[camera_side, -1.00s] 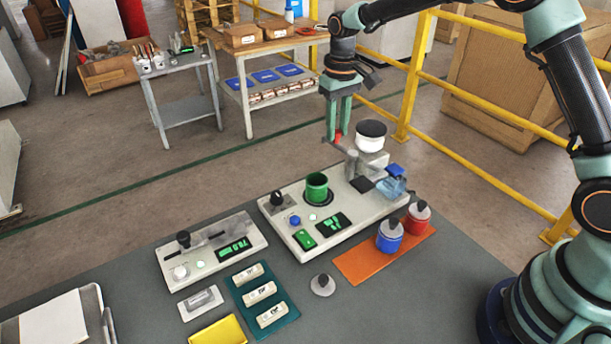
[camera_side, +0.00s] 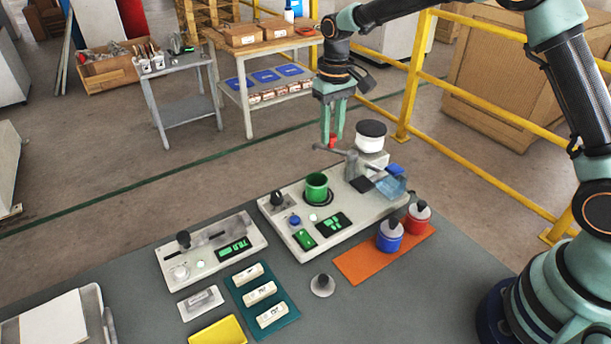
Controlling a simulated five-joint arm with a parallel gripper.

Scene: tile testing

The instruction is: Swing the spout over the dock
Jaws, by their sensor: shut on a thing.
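The spout (camera_side: 324,148) is a thin grey arm reaching left from a short grey post on the pale dosing machine (camera_side: 290,236). My gripper (camera_side: 333,142) points down with its fingers close together around the red knob on the spout. The spout's free end is behind and above the green cup (camera_side: 317,182), not over it. The cup stands upright in a dark ring on the machine, which looks like the dock (camera_side: 317,201). The fingers partly hide the knob.
A white pot with a black top (camera_side: 370,136) stands right of the spout. A clear blue panel (camera_side: 388,184) is at the machine's right end. Blue (camera_side: 390,238) and red (camera_side: 417,218) canisters stand on an orange mat. A yellow rail (camera_side: 478,172) runs behind.

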